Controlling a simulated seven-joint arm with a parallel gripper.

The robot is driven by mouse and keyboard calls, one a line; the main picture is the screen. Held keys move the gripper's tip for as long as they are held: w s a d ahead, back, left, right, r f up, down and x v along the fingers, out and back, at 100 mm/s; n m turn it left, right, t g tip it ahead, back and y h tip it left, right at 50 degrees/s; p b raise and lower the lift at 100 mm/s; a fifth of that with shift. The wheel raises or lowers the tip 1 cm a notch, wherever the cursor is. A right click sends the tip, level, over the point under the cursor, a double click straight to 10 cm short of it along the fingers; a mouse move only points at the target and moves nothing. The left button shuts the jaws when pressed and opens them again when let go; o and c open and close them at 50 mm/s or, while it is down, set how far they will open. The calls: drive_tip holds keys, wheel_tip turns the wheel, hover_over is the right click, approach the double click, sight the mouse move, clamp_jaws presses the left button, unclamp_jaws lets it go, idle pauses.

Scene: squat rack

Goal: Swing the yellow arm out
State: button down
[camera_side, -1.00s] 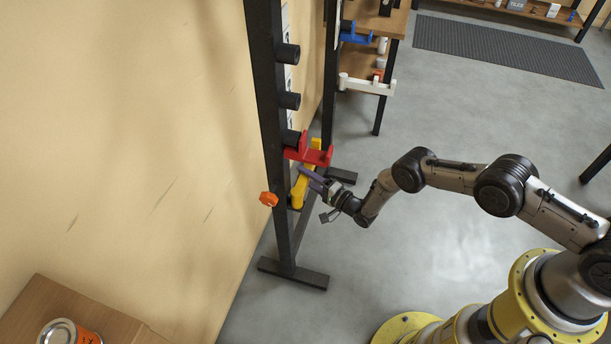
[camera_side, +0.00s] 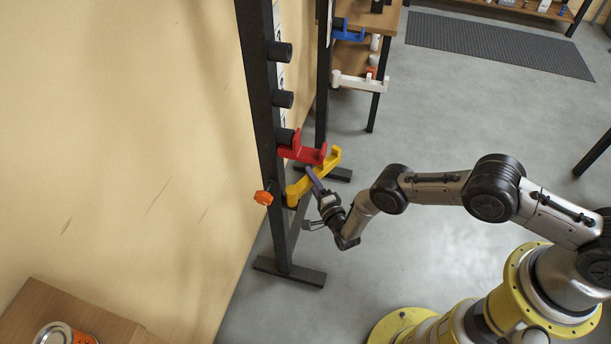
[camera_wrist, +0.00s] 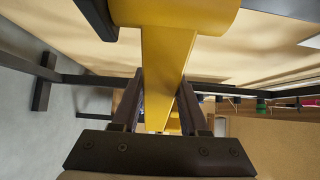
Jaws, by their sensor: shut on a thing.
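The yellow arm (camera_side: 314,177) is on the near upright of the black rack (camera_side: 262,115), just below the red arm (camera_side: 304,151). It points out from the upright toward the right and away from the side camera, with its upturned end at the far right. My gripper (camera_side: 315,180) is shut on the yellow arm partway along its length. In the wrist view the yellow arm (camera_wrist: 163,75) runs between my two dark fingers (camera_wrist: 160,105), with its thick round end at the top. The part between the fingertips is partly hidden in the side view.
The red arm sits close above my gripper. An orange knob (camera_side: 263,197) sticks out of the upright's near side. The far upright carries a blue arm (camera_side: 348,32) and a white arm (camera_side: 360,82). Open grey floor lies to the right of the rack.

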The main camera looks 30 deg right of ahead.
drive_tip(key=s+m+g+h, duration=0.7)
drive_tip(key=m+h, duration=0.2)
drive_tip(key=h, duration=0.4)
drive_tip(key=shift+a+m, duration=0.3)
drive_tip(key=shift+c, duration=2.1)
unclamp_jaws()
drive_tip(key=shift+a, duration=0.15)
drive_tip(key=v, duration=0.7)
drive_tip(key=shift+s+a, duration=0.1)
drive_tip(key=shift+a, duration=0.05)
